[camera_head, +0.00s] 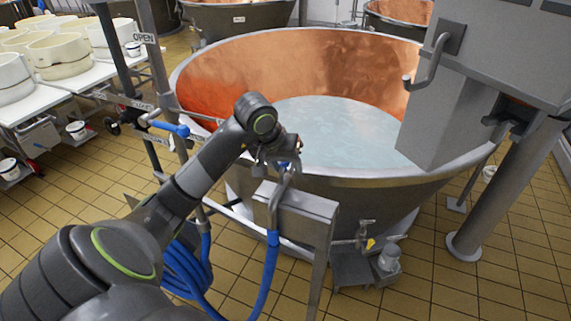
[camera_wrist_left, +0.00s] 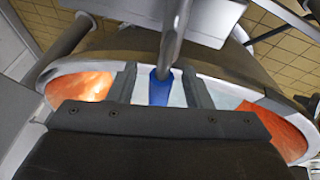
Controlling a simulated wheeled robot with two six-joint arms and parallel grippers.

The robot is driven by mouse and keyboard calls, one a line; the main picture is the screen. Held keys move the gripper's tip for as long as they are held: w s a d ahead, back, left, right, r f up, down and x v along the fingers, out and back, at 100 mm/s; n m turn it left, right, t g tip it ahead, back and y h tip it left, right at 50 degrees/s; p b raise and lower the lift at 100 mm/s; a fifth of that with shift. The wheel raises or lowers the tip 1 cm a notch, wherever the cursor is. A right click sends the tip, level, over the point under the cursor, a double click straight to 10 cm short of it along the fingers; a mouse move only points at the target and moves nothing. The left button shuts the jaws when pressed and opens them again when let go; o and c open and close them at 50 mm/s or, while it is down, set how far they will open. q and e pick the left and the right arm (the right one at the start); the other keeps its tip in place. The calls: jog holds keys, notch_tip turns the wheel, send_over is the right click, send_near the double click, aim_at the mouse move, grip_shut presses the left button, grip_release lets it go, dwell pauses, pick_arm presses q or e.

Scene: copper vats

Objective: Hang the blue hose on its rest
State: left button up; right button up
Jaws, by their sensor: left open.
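The blue hose (camera_head: 270,265) rises from a coil (camera_head: 185,268) beside the vat. It joins a grey metal pipe (camera_head: 275,210), which leans at the top of a steel post (camera_head: 296,202) in front of the vat rim. I cannot tell whether the post is the hose's rest, or whether the pipe is hooked on it. My left gripper (camera_head: 287,166) is open at the upper end of the pipe. In the left wrist view, a blue piece (camera_wrist_left: 160,88) and the grey pipe (camera_wrist_left: 174,40) show between the two separated fingers. My right gripper is out of view.
A large copper vat (camera_head: 300,70) with pale liquid stands behind the gripper. A grey metal housing (camera_head: 460,90) overhangs it at the right. Steel rails and a blue-handled valve (camera_head: 170,128) are at the left. White tables (camera_head: 60,90) with tubs stand farther left.

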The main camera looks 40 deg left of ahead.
pick_arm(q)
jog(key=shift+s+r, duration=0.15)
jog(key=shift+r, duration=0.35)
jog(key=b+v, duration=0.2)
jog(key=v, duration=1.4)
jog(key=shift+r, duration=0.15)
